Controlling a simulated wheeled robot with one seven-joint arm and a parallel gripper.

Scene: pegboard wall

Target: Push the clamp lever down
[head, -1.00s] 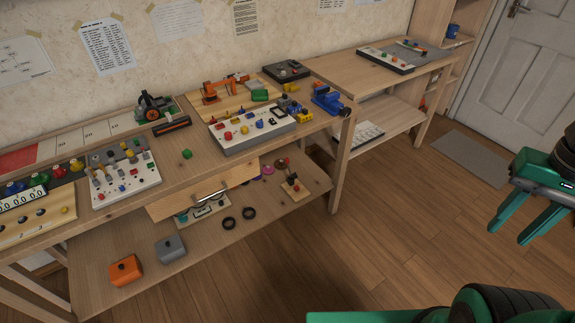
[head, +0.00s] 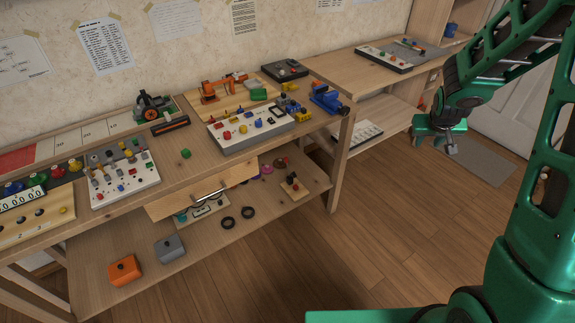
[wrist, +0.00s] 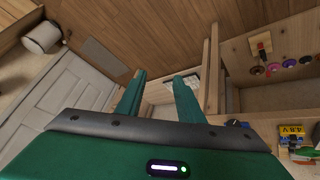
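An orange clamp (head: 222,84) is mounted on a light wooden board (head: 206,102) on the long bench, towards the back. A green block (head: 259,95) sits at the right of that board. The clamp is small in the head view, and I cannot tell its lever's exact angle. My gripper (wrist: 160,78) is open and empty, with a clear gap between its green fingers. In the head view it is in the air in front of the right-hand table, well to the right of the clamp. The clamp is not seen in the wrist view.
A blue vise (head: 327,98) stands at the bench's right corner. A white panel of coloured pieces (head: 250,134) lies in front of the clamp board. A drawer (head: 202,187) protrudes from the bench front. The floor (head: 380,230) before the bench is clear.

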